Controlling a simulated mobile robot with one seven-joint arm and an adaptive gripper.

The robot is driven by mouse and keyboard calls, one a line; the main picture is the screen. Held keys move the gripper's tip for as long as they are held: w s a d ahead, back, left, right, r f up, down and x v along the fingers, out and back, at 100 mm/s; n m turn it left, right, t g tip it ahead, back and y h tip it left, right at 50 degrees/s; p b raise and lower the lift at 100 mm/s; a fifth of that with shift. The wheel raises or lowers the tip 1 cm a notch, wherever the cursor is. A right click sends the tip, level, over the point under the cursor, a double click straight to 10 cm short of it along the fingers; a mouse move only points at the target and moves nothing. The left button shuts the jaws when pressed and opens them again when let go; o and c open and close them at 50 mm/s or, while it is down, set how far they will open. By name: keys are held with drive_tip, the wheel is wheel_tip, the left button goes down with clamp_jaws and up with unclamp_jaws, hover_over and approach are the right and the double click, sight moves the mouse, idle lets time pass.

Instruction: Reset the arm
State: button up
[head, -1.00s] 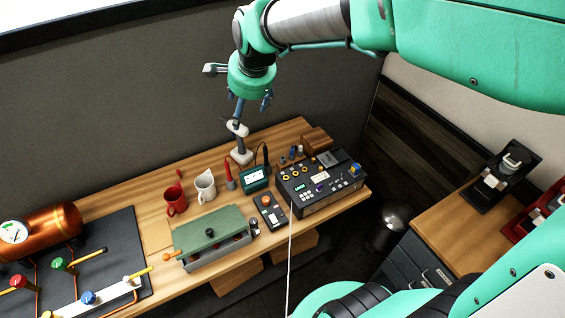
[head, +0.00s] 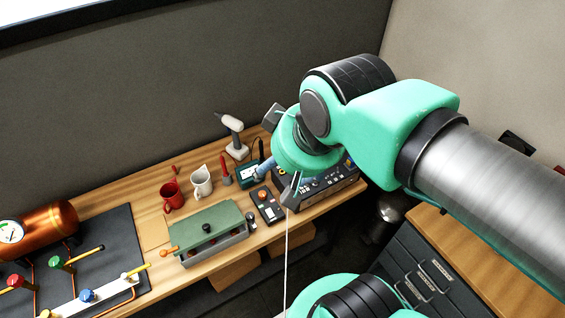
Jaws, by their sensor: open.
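My arm reaches in from the right of the head view, its green wrist bent over the right end of the bench. My gripper (head: 291,160) is partly hidden by the wrist. Its jaws are open and I see nothing held in it. It hangs above the dark control box (head: 335,190), which the wrist and gripper partly cover.
The wooden bench (head: 120,221) holds a copper boiler (head: 48,229), a red mug (head: 172,197), a white pitcher (head: 202,182), a green-lidded box (head: 208,229) and a white upright tool (head: 235,135). A drawer cabinet (head: 425,270) stands at the right. The space above the bench's left is clear.

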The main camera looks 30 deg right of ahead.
drive_tip(key=shift+f, duration=0.15)
wheel_tip(320, 180, down, 14)
drive_tip(key=b, duration=1.4)
drive_tip(key=shift+f+b, duration=0.2)
drive_tip(key=shift+b, duration=0.1)
